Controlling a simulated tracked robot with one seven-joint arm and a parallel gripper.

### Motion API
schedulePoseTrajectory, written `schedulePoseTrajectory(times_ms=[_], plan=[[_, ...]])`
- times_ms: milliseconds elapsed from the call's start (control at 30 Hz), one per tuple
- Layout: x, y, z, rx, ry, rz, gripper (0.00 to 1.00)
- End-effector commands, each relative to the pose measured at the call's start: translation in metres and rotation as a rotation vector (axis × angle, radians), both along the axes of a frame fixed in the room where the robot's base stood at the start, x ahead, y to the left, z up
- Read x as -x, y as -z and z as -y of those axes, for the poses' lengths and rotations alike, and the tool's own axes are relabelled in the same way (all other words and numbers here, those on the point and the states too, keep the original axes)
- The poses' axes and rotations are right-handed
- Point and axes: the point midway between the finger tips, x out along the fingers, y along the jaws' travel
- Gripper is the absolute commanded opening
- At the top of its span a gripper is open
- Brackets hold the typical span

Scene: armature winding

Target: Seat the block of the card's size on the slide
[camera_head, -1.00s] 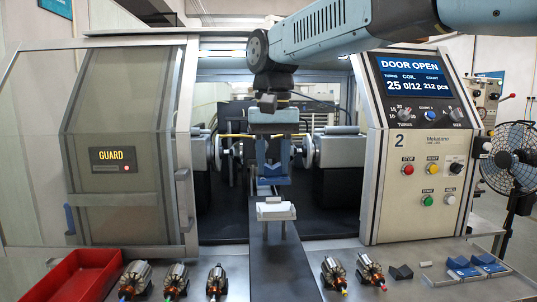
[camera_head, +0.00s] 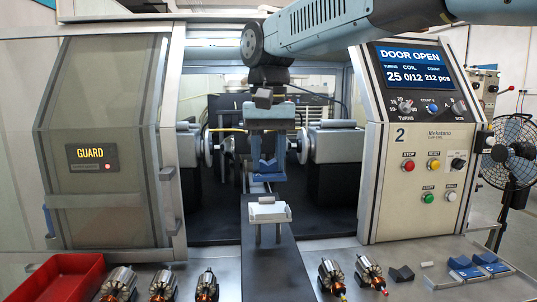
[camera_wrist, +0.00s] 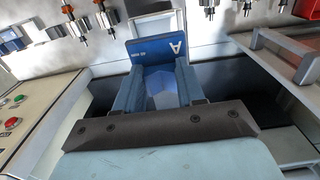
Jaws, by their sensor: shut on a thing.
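My gripper (camera_head: 268,176) is shut on a blue block (camera_head: 268,163) with a V-shaped top, held inside the machine opening. In the wrist view the block (camera_wrist: 165,92) sits between my two blue fingers (camera_wrist: 160,88). A blue face marked "A" (camera_wrist: 160,50) shows beyond it, with small print too small to read surely. The pale slide (camera_head: 269,211) stands on two posts at the front of the opening, below my gripper in the picture. A gap shows between block and slide. I cannot read any card.
Several armatures (camera_head: 330,275) lie on the bench. A dark V block (camera_head: 401,274) and blue blocks (camera_head: 462,264) lie at the right. A red tray (camera_head: 60,278) is at the left. The guard door (camera_head: 90,150) is open to the left; the control panel (camera_head: 425,150) is at the right.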

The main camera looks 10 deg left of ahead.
Motion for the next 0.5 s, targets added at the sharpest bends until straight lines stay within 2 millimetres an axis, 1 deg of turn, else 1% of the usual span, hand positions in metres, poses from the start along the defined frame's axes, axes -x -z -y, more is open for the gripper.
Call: schedulePoseTrajectory(times_ms=[500], plan=[[0.000,0.040,0.000,0.000,-0.001,0.000,0.03]])
